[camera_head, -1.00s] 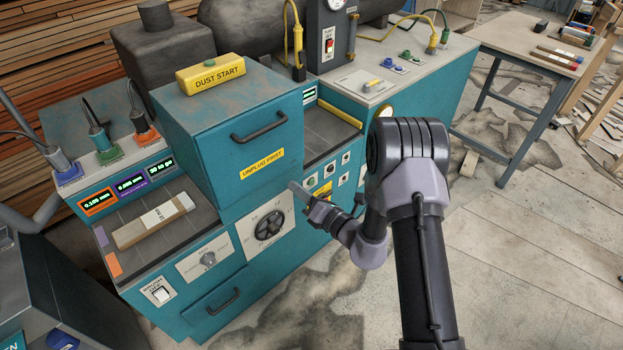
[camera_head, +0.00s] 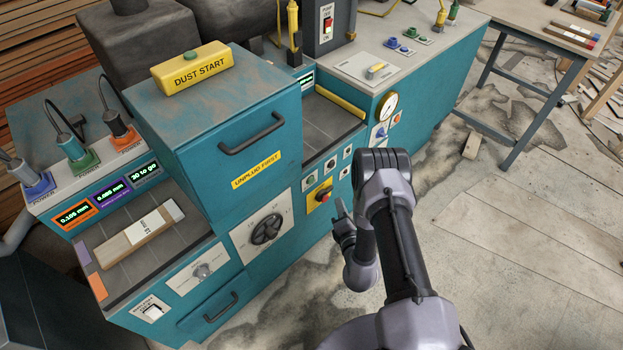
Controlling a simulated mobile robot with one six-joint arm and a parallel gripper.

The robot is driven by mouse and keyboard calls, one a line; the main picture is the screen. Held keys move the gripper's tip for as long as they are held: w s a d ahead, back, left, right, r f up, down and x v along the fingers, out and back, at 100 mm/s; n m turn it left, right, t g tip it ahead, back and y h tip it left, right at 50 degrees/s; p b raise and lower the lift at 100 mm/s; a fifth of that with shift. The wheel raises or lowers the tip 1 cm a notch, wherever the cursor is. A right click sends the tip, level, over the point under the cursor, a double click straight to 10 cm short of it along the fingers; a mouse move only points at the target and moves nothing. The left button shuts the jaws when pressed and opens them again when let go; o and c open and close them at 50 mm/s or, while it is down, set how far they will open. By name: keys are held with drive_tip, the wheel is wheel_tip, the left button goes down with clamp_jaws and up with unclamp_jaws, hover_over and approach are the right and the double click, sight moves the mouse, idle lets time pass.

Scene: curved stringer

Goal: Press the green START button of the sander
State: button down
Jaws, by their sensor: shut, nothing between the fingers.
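The teal sander (camera_head: 215,215) stands left of centre, its front facing right and toward me. On its front right is a cluster of small white control plates; one (camera_head: 310,181) carries a small dark, greenish button, too small to read. A yellow box labelled DUST START (camera_head: 192,70) with a green button (camera_head: 190,56) on top is a separate control. My gripper (camera_head: 341,208) is shut and empty, in front of the panel and to the right of the yellow plate. Contact cannot be told.
A large handwheel (camera_head: 266,229) and the handle (camera_head: 251,133) of the UNPLUG FIRST cover stick out from the front. A wooden piece (camera_head: 140,228) lies on the left bed. A bench (camera_head: 549,40) stands at the back right.

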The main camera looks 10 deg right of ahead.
sight(311, 181)
drive_tip(key=w+a+b, duration=0.2)
drive_tip(key=w+a, duration=0.3)
drive_tip(key=w, duration=0.2)
idle(0.3)
drive_tip(key=shift+w+a+b, duration=0.2)
drive_tip(key=shift+b, duration=0.1)
idle(1.6)
drive_tip(key=shift+w+a, duration=0.2)
